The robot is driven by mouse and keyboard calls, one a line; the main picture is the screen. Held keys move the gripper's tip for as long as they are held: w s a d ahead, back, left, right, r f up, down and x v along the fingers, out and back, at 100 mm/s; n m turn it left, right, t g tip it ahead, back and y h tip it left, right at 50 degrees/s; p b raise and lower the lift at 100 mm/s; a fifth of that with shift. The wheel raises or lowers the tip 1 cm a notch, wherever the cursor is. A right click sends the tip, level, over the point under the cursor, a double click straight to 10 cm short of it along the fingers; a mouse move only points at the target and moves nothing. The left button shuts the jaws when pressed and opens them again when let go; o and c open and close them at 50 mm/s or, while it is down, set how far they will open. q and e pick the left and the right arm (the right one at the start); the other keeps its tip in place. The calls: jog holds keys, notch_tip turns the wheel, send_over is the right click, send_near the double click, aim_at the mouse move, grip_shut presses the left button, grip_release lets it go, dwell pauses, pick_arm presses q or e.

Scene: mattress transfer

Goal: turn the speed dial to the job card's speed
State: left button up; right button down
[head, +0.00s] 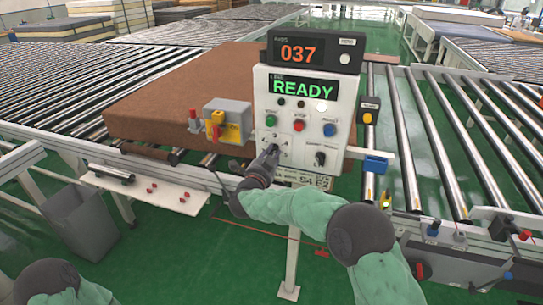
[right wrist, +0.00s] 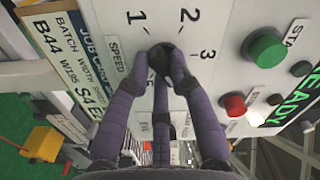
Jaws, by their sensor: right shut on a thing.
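The white control panel (head: 345,110) stands in the middle of the head view. My right gripper (head: 268,155) reaches its lower left, where the speed dial is mostly hidden. In the right wrist view my right gripper (right wrist: 160,62) has its purple fingers closed around the dark speed dial (right wrist: 160,48). Numbers 1, 2 and 3 show around the dial; fingers cover other marks, and I cannot tell where its pointer stands. The job card (right wrist: 68,55) beside the dial shows batch B44, width W195 and speed S4. My left gripper is out of view.
Green start (right wrist: 267,49) and red stop (right wrist: 234,105) buttons are close to the dial. A black display (head: 298,52) reads 037, and a screen below it reads READY. A brown mattress (head: 170,95) lies on rollers behind the panel. A grey bin (head: 85,220) stands at left.

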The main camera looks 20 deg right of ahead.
jog(key=c, duration=1.1)
grip_release()
jog(key=shift+s, duration=0.1)
jog(key=v, duration=1.2)
jog(key=shift+f, duration=0.1)
